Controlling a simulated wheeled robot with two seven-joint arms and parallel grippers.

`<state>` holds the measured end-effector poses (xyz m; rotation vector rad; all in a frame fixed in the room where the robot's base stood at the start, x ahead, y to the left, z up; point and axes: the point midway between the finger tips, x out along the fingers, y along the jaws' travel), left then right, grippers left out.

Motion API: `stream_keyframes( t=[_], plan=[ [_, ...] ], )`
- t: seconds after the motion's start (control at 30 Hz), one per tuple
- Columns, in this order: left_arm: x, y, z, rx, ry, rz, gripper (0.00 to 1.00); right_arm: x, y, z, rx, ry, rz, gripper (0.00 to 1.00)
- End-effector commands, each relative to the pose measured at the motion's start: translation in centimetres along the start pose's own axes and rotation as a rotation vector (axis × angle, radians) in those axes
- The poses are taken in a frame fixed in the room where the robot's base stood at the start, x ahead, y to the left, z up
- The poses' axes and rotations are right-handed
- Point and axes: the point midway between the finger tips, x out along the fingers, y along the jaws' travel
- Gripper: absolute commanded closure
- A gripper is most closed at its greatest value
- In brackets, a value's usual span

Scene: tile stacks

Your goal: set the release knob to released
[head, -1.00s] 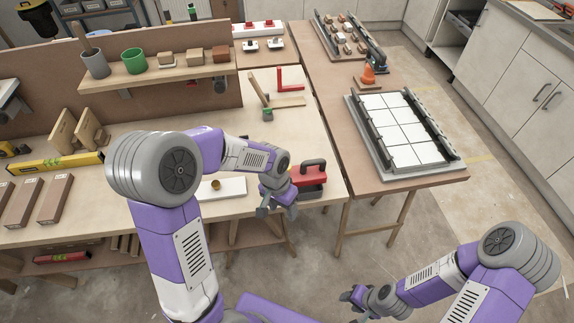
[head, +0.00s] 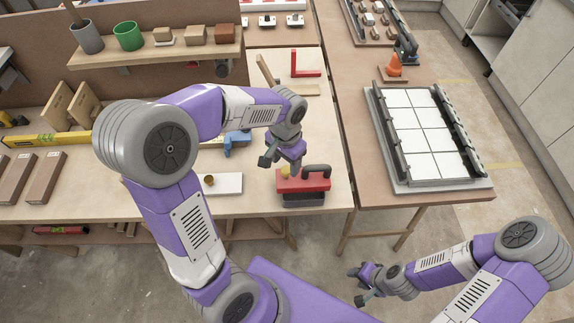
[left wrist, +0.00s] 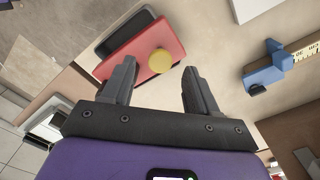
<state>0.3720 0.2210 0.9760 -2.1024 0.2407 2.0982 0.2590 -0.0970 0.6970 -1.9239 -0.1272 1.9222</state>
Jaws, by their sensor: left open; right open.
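The red tool (head: 312,183) has a black handle and a dark base and sits near the front right edge of the workbench. Its round yellow knob (head: 285,172) is on the left end of the red body. In the left wrist view the knob (left wrist: 160,61) lies between the lines of the fingers, beyond the tips, apart from them. My left gripper (head: 281,163) is open and empty, just above and behind the knob. Its fingers also show in the left wrist view (left wrist: 158,75). My right gripper (head: 359,286) is open and empty, low over the floor.
A white block (head: 228,184) with a brass piece lies left of the red tool. The side table carries a frame (head: 440,185) of white tiles and an orange cone (head: 394,66).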

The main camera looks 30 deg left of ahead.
Motion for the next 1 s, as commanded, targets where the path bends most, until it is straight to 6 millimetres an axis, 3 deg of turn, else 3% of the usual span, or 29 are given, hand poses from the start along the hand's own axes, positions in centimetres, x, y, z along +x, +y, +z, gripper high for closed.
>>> stream_keyframes(
  t=[0.2,0.53,0.9,1.0],
  plan=[
    [2.5,0.0,0.0,0.0,-0.001,0.0,0.41,0.8,0.3,-0.1,0.0,0.001,0.0,0.57],
    [2.8,0.0,0.0,-0.001,0.0,0.0,0.41,0.8,0.3,-0.1,0.0,0.001,0.0,0.57],
    [2.8,0.0,0.0,-0.001,0.0,0.0,0.98,0.8,0.3,-0.1,0.0,0.001,0.0,0.57],
    [2.8,0.0,0.0,-0.001,0.0,0.0,1.0,0.8,0.3,-0.1,0.0,0.001,0.0,0.57]
  ],
)
